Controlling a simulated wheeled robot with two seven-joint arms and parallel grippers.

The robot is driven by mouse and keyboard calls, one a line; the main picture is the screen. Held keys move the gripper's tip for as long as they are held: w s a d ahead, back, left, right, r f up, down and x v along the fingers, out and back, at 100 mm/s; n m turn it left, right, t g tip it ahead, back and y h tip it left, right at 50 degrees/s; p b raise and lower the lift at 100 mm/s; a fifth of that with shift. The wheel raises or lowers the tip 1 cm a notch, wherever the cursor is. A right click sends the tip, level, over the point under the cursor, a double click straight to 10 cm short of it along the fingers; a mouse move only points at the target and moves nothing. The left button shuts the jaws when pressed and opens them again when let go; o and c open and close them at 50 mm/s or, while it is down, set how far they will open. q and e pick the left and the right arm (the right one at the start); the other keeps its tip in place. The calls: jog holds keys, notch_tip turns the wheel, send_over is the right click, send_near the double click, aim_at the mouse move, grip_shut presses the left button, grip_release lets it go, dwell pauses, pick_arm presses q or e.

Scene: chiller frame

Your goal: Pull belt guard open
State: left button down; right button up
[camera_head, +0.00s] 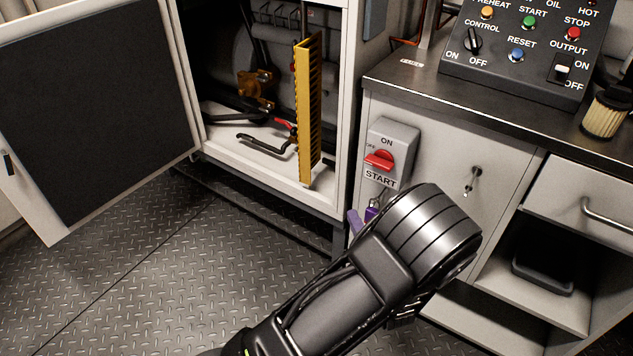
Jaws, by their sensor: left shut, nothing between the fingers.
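The belt guard (309,115) is a tall yellow slotted panel at the right side of the open cabinet. It stands upright, seen nearly edge-on, and juts toward the cabinet front. Dark machinery with a brass-coloured part (256,88) shows uncovered to its left. My left arm comes in from the bottom, and its thick dark joint is in front of the drawer unit, right of and below the guard. My left gripper (405,309) is mostly hidden behind this arm; only a small dark part shows, apart from the guard. My right gripper is not in view.
The cabinet door (95,105) is swung wide open at left. A control panel (525,45) stands on the counter. The tread-plate floor (150,270) is clear.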

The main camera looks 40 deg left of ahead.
pick_arm(q)
jog(key=shift+s+r+y, duration=0.1)
jog(key=shift+r+y, duration=0.5)
jog(key=shift+r, duration=0.2)
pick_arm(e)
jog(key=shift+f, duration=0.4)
pick_arm(q)
jog(key=shift+a, duration=0.1)
